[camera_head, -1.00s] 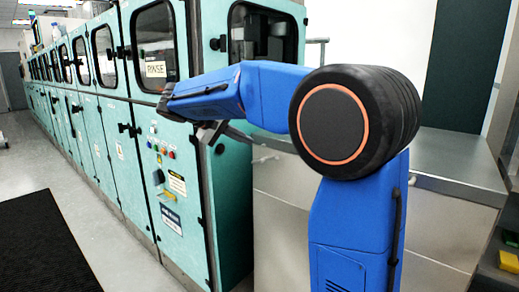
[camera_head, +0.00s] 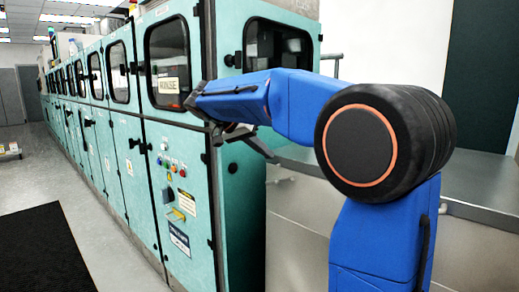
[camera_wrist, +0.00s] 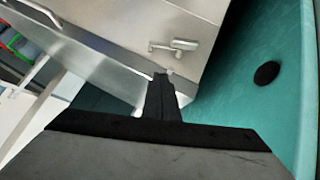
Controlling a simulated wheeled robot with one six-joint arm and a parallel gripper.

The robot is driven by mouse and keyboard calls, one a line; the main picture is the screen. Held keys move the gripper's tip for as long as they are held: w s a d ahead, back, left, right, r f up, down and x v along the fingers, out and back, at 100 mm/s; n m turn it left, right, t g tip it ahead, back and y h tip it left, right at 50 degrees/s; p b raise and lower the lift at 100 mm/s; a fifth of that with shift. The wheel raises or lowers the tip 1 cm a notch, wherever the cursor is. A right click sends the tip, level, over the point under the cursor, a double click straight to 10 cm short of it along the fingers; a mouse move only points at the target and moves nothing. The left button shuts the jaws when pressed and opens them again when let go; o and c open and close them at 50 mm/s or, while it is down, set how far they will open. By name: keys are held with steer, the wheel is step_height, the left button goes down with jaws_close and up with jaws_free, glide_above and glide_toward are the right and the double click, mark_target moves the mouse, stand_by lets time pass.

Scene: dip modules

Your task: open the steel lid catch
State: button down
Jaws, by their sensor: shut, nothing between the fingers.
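The steel lid catch (camera_wrist: 174,46) is a small metal lever on the brushed steel panel in the upper middle of the wrist view. In the head view my gripper (camera_head: 240,138) hangs from the blue arm beside the teal cabinet corner, partly hidden by the arm.
The teal machine wall (camera_wrist: 285,110) with a black round knob (camera_wrist: 266,73) stands close on the right in the wrist view. A row of teal cabinets (camera_head: 130,150) runs back on the left. A black mat (camera_head: 40,250) lies on the open floor.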

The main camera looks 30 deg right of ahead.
steer(key=x, duration=0.5)
steer(key=f, duration=0.1)
steer(key=s+f, duration=0.1)
steer(key=shift+d+f, duration=0.2)
steer(key=shift+f, duration=0.2)
steer(key=shift+s+d+f, duration=0.1)
steer(key=shift+s+f, duration=0.05)
steer(key=shift+f, duration=0.4)
steer(key=shift+s+d+f, duration=0.15)
steer(key=shift+s+f, duration=0.35)
steer(key=shift+f, duration=0.15)
step_height(320, 180, up, 5)
glide_above(277, 183)
steer(key=s, duration=0.1)
steer(key=s+a+r, duration=0.2)
steer(key=a+r, duration=0.4)
steer(key=shift+s, duration=0.2)
